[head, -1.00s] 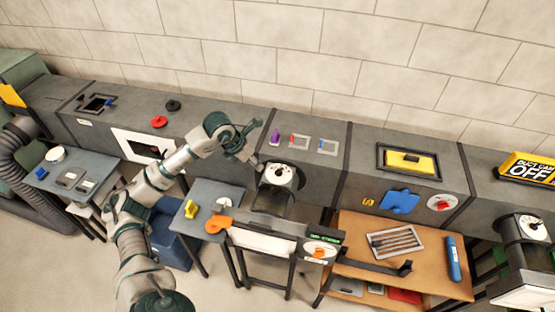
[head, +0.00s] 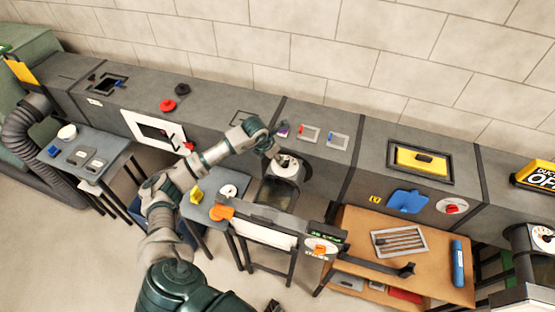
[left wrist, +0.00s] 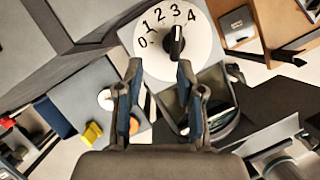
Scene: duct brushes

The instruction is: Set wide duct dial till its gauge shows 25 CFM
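A round white dial (head: 288,164) with a black knob sits on the duct above a grey mouth in the head view. In the left wrist view the dial (left wrist: 150,48) shows the numbers 0 to 4, and its black knob (left wrist: 177,44) points up near the 3. My left gripper (head: 274,152) is at the dial in the head view. In the left wrist view its fingers (left wrist: 160,70) are apart, with the knob just beyond the right fingertip; contact is unclear. A box with small green text (head: 328,236) stands below; its reading is too small. A dark part at the bottom edge may be my right gripper (head: 272,306).
Another dial with a red knob (head: 452,207) is on the duct to the right. A blue-grey side table (head: 203,214) holds yellow and white pieces. A wooden bench (head: 350,220) holds a tray of rods and a blue cylinder (head: 458,263). Small slide gates (head: 310,134) lie behind the dial.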

